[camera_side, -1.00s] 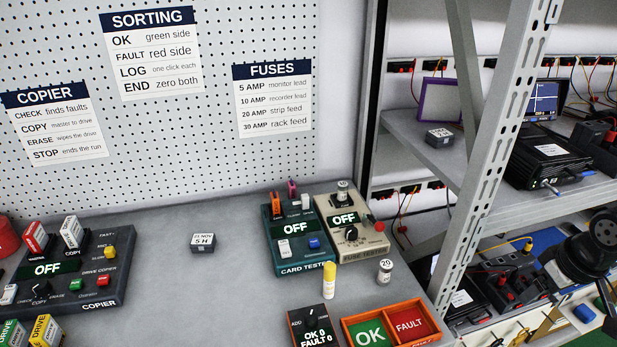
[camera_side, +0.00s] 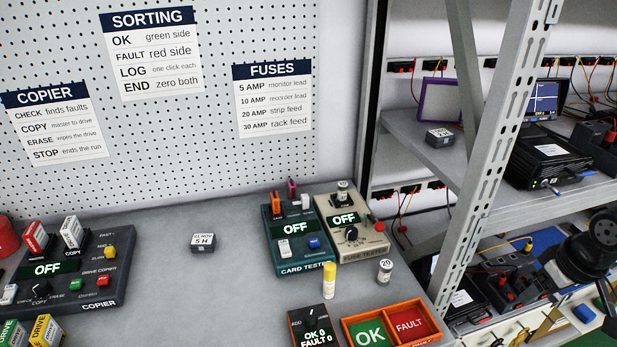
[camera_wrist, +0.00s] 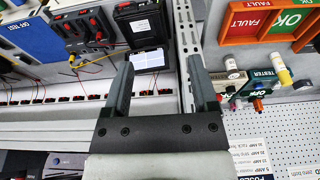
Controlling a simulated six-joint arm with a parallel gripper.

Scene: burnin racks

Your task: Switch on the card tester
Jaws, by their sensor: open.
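The card tester (camera_side: 301,262) is a teal box on the grey bench in the side view, its display (camera_side: 291,228) reading OFF. It has a white rocker switch (camera_side: 285,249), a blue button (camera_side: 314,243) and coloured pieces standing at its back. In the wrist view the card tester (camera_wrist: 259,87) is small, upside down and partly hidden, right of my gripper. My gripper (camera_wrist: 160,62) is open, with nothing between its fingers, and apart from the tester. I cannot make out its fingers in the side view.
The beige fuse tester (camera_side: 366,246), also OFF, stands right beside the card tester. A yellow-capped tube (camera_side: 329,281), a fuse (camera_side: 385,270) and an OK/FAULT tray (camera_side: 436,337) are in front. A grey rack post (camera_side: 489,165) stands to the right. Bench left of the tester is mostly clear.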

